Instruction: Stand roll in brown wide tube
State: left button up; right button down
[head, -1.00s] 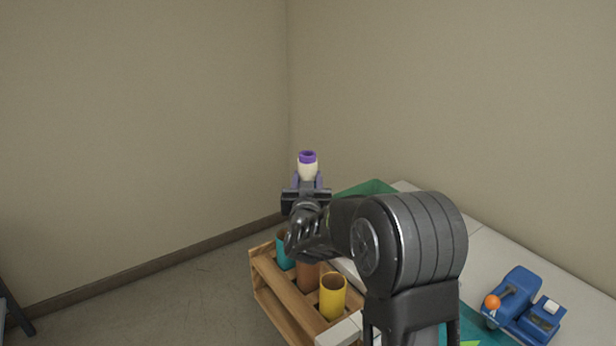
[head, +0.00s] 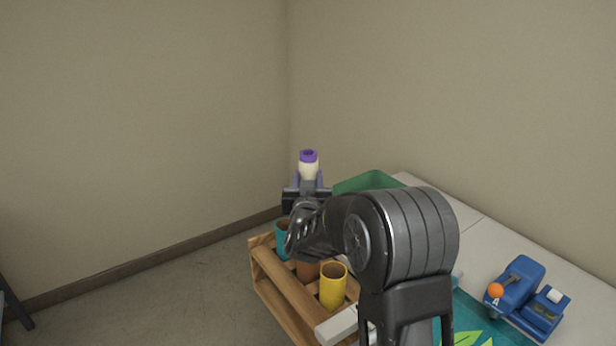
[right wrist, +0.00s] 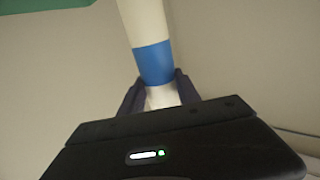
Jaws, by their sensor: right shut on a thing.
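A cream roll with a purple end (head: 308,163) stands upright in my right gripper (head: 308,184), above the wooden rack. In the right wrist view the roll (right wrist: 147,25) shows a blue band, and the gripper fingers (right wrist: 158,95) are shut around its pale part below the band. The brown tube (head: 307,271) stands in the wooden rack (head: 262,268) between the teal and yellow tubes; my right arm hides part of it. The roll is apart from the tube. My left gripper is not in view.
A teal tube (head: 282,240) and a yellow tube (head: 333,285) stand in the same rack. A green tray (head: 372,181) is behind my arm on the pale table (head: 480,240). A blue device with an orange knob (head: 522,290) sits at the right.

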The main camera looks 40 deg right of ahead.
notch_tip(320, 180, down, 21)
jog(key=b, duration=1.8)
jog(key=shift+r, duration=0.1)
jog(key=c, duration=0.8)
grip_release()
jog(key=shift+o, duration=0.6)
jog(key=o, duration=0.7)
